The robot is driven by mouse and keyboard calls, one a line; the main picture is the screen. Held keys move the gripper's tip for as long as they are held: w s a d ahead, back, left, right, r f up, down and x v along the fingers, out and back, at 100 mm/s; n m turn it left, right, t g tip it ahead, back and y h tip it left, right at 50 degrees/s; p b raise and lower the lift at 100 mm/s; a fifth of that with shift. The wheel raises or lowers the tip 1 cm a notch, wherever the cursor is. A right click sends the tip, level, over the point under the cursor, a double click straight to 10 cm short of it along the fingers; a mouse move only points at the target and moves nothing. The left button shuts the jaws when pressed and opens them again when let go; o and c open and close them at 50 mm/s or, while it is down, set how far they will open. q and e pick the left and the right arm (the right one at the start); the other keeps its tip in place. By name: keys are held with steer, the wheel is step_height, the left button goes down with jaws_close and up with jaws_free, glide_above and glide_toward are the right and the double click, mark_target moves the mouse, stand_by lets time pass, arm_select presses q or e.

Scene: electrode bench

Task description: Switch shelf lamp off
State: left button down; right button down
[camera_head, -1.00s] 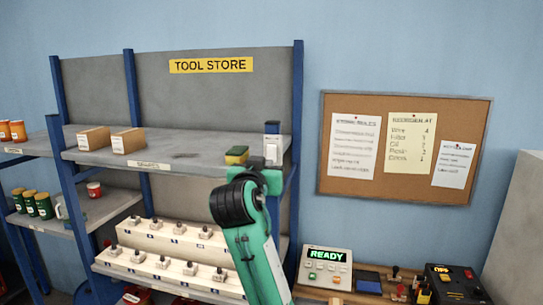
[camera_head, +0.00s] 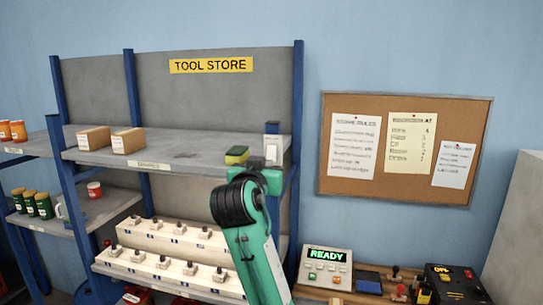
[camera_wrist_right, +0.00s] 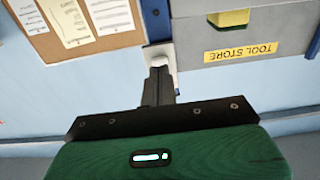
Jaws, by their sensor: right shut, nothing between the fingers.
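A small white box with a dark blue top (camera_head: 272,147) shows near the right post of the blue tool store rack; I cannot tell whether it is the lamp's switch. No lamp itself can be made out. My right gripper (camera_wrist_right: 160,72) is shut and empty. In the wrist view, which is turned upside down, its fingertips overlap a white plate (camera_wrist_right: 159,53) by the blue post; I cannot tell if they touch. In the head view my right arm reaches up in front of the rack and hides part of it. My left gripper is not in view.
The upper shelf (camera_head: 190,158) holds two cardboard boxes (camera_head: 110,140) and a yellow-green sponge (camera_head: 237,154). A corkboard (camera_head: 400,185) hangs on the wall to the right. Below it stands a console reading READY (camera_head: 327,266) and a black unit (camera_head: 455,283).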

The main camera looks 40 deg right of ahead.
steer(key=shift+x, duration=1.15)
steer(key=shift+a, duration=0.1)
steer(key=v, duration=0.7)
steer(key=shift+s+a, duration=0.25)
steer(key=shift+s, duration=0.1)
stand_by(0.4)
stand_by(0.4)
